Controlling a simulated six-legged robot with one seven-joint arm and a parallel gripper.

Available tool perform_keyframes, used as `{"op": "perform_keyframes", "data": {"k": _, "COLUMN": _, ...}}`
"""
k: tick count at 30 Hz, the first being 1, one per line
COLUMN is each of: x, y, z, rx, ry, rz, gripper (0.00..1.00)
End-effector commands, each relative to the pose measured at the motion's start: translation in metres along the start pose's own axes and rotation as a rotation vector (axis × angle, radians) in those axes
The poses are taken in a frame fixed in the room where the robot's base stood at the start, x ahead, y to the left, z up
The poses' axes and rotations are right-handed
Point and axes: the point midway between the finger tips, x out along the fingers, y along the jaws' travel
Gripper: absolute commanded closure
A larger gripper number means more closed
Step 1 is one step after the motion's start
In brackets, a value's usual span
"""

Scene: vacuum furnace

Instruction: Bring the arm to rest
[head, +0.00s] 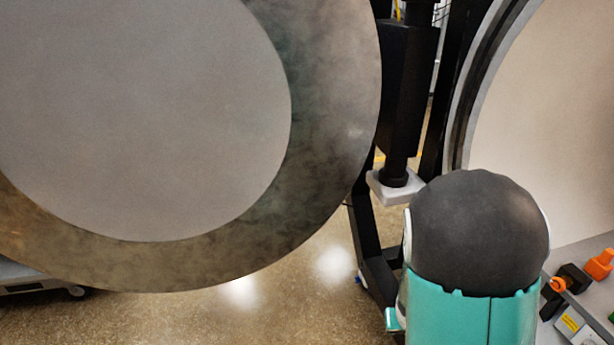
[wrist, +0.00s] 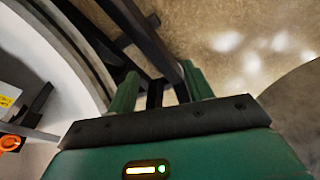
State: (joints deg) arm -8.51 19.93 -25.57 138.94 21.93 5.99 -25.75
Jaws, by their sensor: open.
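My gripper (wrist: 160,92) shows in the wrist view with its two green fingers apart and nothing between them. Black frame bars and the speckled floor lie beyond the fingertips. In the head view, a teal and dark grey part of my arm stands at the lower right; the gripper itself cannot be made out there. The large round furnace door (head: 335,150) fills the left of the head view, swung open. The round furnace opening (head: 540,130) is at the right, and its pale curved rim also shows at the left of the wrist view (wrist: 60,75).
A black upright support (head: 402,90) stands between door and opening, close behind my arm. Orange-handled fittings (head: 600,264) sit at the lower right. A grey wheeled base (head: 35,278) is at the lower left. Speckled floor (head: 200,315) is clear below the door.

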Motion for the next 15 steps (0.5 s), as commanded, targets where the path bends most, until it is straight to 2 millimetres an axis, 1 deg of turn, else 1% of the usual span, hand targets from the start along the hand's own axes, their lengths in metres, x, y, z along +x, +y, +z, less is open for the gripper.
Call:
{"op": "perform_keyframes", "data": {"k": 1, "x": -0.018, "y": -0.01, "z": -0.008, "rx": 0.004, "ry": 0.019, "rz": -0.041, "gripper": 0.49}}
{"op": "perform_keyframes", "data": {"k": 3, "x": -0.041, "y": -0.024, "z": -0.014, "rx": 0.004, "ry": 0.032, "rz": -0.093, "gripper": 0.49}}
{"op": "perform_keyframes", "data": {"k": 5, "x": -0.061, "y": -0.034, "z": -0.018, "rx": 0.001, "ry": 0.043, "rz": -0.133, "gripper": 0.49}}
{"op": "perform_keyframes", "data": {"k": 7, "x": -0.086, "y": -0.045, "z": -0.022, "rx": -0.005, "ry": 0.057, "rz": -0.174, "gripper": 0.49}}
{"op": "perform_keyframes", "data": {"k": 11, "x": -0.132, "y": -0.06, "z": -0.023, "rx": -0.026, "ry": 0.081, "rz": -0.234, "gripper": 0.49}}
{"op": "perform_keyframes", "data": {"k": 12, "x": -0.147, "y": -0.063, "z": -0.023, "rx": -0.03, "ry": 0.089, "rz": -0.248, "gripper": 0.49}}
{"op": "perform_keyframes", "data": {"k": 14, "x": -0.168, "y": -0.068, "z": -0.021, "rx": -0.043, "ry": 0.1, "rz": -0.265, "gripper": 0.49}}
{"op": "perform_keyframes", "data": {"k": 15, "x": -0.182, "y": -0.071, "z": -0.018, "rx": -0.053, "ry": 0.108, "rz": -0.273, "gripper": 0.49}}
